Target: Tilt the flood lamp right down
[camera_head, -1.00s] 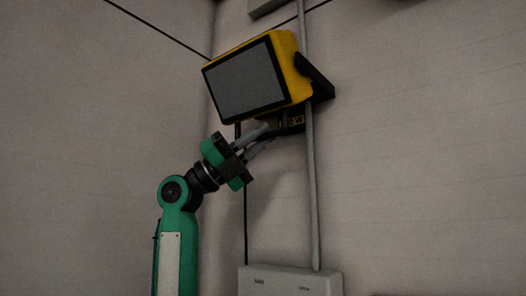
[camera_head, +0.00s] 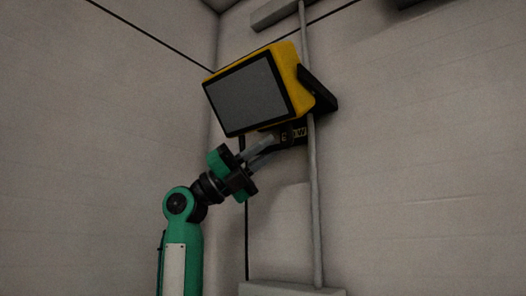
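The flood lamp (camera_head: 246,93) has a yellow housing and a dark grey front panel. It hangs on a black bracket (camera_head: 321,92) on the wall, and its face is turned to the left and towards me. My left gripper (camera_head: 268,144) is just below the lamp's lower edge, with its two pale fingers pointing up and to the right. A gap shows between the fingers, with nothing seen between them. My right gripper is not in view.
A grey vertical pipe (camera_head: 316,200) runs down the wall right behind the lamp to a pale box (camera_head: 290,290) at the bottom edge. A thin dark cable hangs left of it. A grey block (camera_head: 272,14) is above the lamp. The wall to the right is clear.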

